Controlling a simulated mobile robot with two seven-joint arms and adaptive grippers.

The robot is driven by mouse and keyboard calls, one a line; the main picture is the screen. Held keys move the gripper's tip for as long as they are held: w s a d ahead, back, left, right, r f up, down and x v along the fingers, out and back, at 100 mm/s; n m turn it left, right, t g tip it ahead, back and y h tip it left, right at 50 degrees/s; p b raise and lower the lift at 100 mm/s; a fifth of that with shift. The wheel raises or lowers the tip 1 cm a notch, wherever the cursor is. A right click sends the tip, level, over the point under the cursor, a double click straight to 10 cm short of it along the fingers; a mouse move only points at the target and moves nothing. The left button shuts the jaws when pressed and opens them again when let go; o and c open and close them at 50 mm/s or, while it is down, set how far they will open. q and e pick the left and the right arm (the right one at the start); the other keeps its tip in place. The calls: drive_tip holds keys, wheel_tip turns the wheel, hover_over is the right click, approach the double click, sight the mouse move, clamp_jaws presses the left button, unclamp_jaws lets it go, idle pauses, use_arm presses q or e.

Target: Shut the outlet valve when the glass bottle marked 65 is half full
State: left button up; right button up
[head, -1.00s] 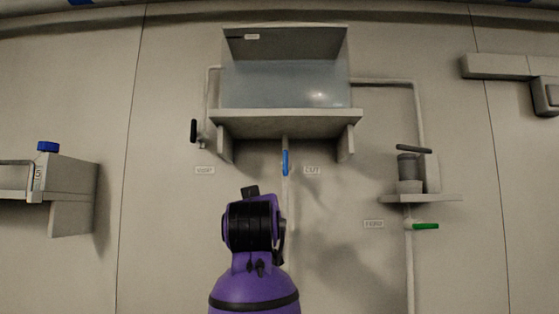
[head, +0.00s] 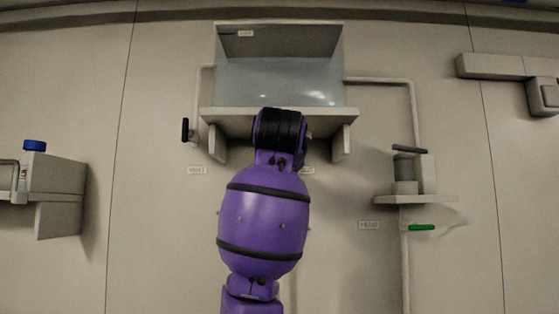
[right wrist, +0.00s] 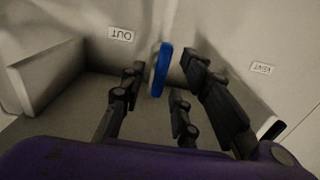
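The blue outlet valve handle (right wrist: 161,69) shows in the right wrist view beside an upside-down OUT label (right wrist: 121,35). My right gripper (right wrist: 163,82) is open, with its fingers on either side of the handle; I see gaps, and no firm contact. In the head view my purple right arm hides the handle and most of the OUT label. My left gripper is not in view.
A clear tank of pale liquid (head: 275,82) sits on a wall shelf above the valve. A black handle (head: 185,129) is at its left. A green handle (head: 421,228) and a small shelf (head: 440,198) are at the right.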

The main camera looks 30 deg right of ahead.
drive_tip(key=shift+w+d, duration=0.1)
drive_tip(key=shift+w, duration=0.05)
drive_tip(key=shift+c, duration=0.5)
clamp_jaws()
drive_tip(key=m, duration=1.7)
drive_tip(key=shift+s+d+m, duration=0.25)
drive_tip(key=shift+s+m, duration=0.1)
drive_tip(key=shift+m, duration=0.05)
